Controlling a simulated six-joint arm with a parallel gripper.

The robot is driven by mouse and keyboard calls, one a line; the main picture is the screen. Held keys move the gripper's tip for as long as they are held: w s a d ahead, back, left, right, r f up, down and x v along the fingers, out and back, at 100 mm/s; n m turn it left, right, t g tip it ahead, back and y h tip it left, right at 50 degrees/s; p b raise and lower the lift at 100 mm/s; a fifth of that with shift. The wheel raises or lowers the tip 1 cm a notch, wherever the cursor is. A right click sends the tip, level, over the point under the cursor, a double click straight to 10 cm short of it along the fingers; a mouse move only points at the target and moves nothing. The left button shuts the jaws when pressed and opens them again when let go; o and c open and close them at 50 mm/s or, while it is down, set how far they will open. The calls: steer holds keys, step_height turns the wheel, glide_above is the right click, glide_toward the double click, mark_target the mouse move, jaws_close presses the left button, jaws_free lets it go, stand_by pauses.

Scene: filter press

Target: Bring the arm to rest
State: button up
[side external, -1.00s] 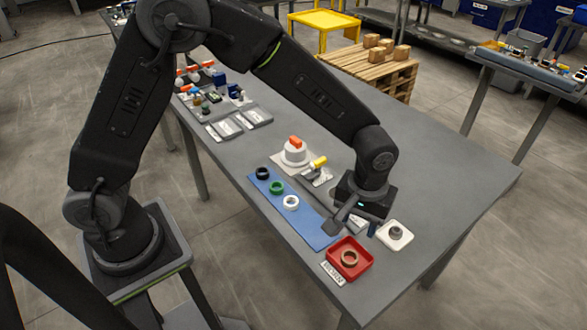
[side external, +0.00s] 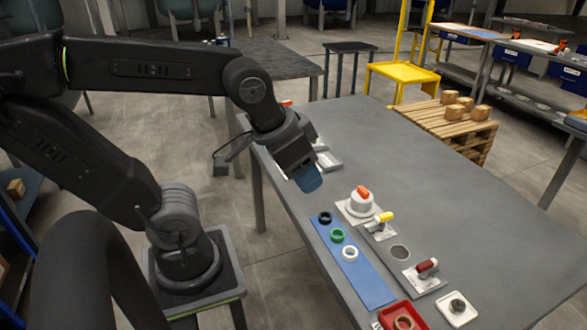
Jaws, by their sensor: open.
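My arm reaches from its base on the left to above the near left edge of the grey table. My gripper (side external: 308,181) points down and to the right, with bluish fingertips. It is open, and I see nothing held in it. It hangs above the table, apart from the white round fixture with an orange top (side external: 361,203) to its lower right. The gap between the fingers is hard to make out from this angle.
The grey table (side external: 420,180) has free room at its back. A blue strip (side external: 371,284) holds black, green and white rings. Toggle clamps with yellow (side external: 384,217) and red (side external: 428,265) handles stand beside it. A red tray (side external: 390,312) and white plate (side external: 457,318) are at the front.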

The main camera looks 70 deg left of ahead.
steer(key=shift+s+a, duration=0.3)
steer(key=shift+s, duration=0.35)
